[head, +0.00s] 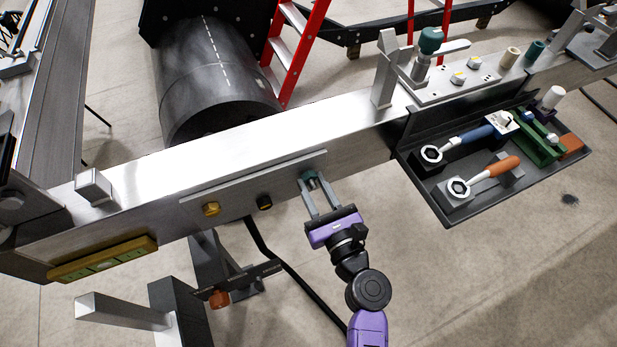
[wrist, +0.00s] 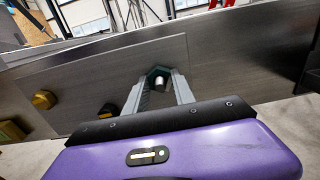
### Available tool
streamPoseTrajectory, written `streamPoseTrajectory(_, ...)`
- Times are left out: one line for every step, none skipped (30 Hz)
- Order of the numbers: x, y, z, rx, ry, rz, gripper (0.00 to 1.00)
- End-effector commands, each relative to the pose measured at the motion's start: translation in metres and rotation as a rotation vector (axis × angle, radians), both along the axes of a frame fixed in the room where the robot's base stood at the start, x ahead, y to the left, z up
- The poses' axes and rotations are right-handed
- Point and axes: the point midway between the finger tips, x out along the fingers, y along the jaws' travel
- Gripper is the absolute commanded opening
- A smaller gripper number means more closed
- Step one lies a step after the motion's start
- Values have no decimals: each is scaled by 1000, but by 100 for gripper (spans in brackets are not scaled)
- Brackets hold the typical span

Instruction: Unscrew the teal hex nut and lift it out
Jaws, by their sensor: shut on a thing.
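The teal hex nut (head: 309,175) is at the right end of a flat grey plate on the side of the steel beam. It also shows in the wrist view (wrist: 157,71), dark green, with a pale stud end in its middle. My purple gripper (head: 317,188) reaches the nut from the front, with one finger on each side. In the wrist view the fingers of my gripper (wrist: 159,84) close on the nut's sides and hide part of them. I cannot tell whether the nut stands off the plate.
A yellow nut (head: 211,209) and a black nut (head: 264,202) sit left of it on the same plate (head: 240,188). A dark tray (head: 447,212) with wrenches hangs at the right of the beam (head: 220,130). The floor in front is mostly clear.

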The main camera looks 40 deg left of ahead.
Motion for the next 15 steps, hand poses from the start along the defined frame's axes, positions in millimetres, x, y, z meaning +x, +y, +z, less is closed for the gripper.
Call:
streamPoseTrajectory(0,0,0,0,2,-1,0)
streamPoseTrajectory(0,0,0,0,2,-1,0)
streamPoseTrajectory(0,0,0,0,2,-1,0)
streamPoseTrajectory(0,0,-1,-2,-1,-1,0)
streamPoseTrajectory(0,0,-1,-6,-11,-1,0)
streamPoseTrajectory(0,0,-3,-15,-35,-1,0)
streamPoseTrajectory(0,0,-4,-25,-61,-1,0)
streamPoseTrajectory(0,0,-5,-39,-94,-1,0)
streamPoseTrajectory(0,0,-5,-60,-146,-1,0)
streamPoseTrajectory(0,0,-6,-76,-186,-1,0)
streamPoseTrajectory(0,-1,-6,-93,-227,-1,0)
streamPoseTrajectory(0,-1,-6,-115,-279,-1,0)
streamPoseTrajectory(0,-1,-6,-131,-319,-1,0)
streamPoseTrajectory(0,-1,-6,-148,-359,-1,0)
streamPoseTrajectory(0,-1,-6,-169,-410,-1,0)
